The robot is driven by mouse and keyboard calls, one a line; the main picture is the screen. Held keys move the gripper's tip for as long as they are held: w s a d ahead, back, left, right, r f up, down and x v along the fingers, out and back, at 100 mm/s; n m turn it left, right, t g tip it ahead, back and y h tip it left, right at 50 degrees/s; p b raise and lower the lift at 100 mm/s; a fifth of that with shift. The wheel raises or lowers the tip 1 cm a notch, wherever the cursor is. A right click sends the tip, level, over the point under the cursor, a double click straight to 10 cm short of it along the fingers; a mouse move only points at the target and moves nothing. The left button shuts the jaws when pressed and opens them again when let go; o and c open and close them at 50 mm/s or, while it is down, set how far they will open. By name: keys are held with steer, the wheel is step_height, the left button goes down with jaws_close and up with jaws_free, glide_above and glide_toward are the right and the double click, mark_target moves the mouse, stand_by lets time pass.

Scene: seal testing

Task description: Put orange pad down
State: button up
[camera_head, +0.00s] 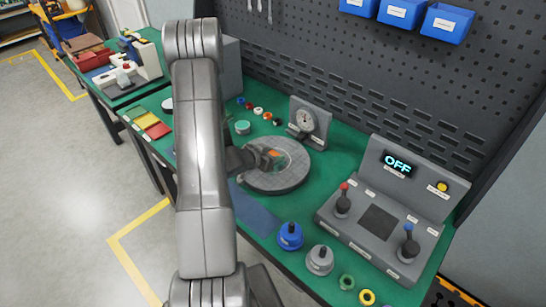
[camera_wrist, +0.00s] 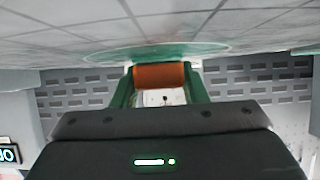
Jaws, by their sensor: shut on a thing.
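An orange pad (camera_wrist: 160,76) is held between the fingertips of my gripper (camera_wrist: 158,82) in the wrist view. I cannot tell whether the pad touches the plate. My arm hides part of the table to the left of the plate.
A gauge stand (camera_head: 309,120) stands behind the plate. A control box (camera_head: 383,215) with an OFF display (camera_head: 398,164) is at the right. Blue (camera_head: 290,236) and grey (camera_head: 320,260) knobbed pieces stand in front. Coloured pads (camera_head: 146,121) lie at the left.

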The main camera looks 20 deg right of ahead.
mark_target(273, 154)
steer(key=shift+r, duration=0.1)
step_height(273, 154, up, 10)
steer(key=shift+f, duration=0.2)
steer(key=shift+w+a+r, duration=0.1)
steer(key=shift+a, duration=0.1)
steer(key=w+a+f+n+t+y, duration=0.2)
steer(key=a+n+y, duration=0.2)
steer(key=a, duration=0.6)
steer(key=w+a+f+n+t+y, duration=0.1)
steer(key=w+a+n+t+y, duration=0.3)
steer(key=a, duration=0.7)
steer(key=w+a+f+n+t+y, duration=0.1)
steer(key=a+f+n+y, duration=0.3)
steer(key=a, duration=0.6)
steer(key=s+f+n, duration=0.1)
steer(key=s+f, duration=0.2)
steer(key=s, duration=0.2)
steer(key=shift+f+h, duration=0.25)
steer(key=shift+h, duration=0.15)
steer(key=shift+r, duration=0.1)
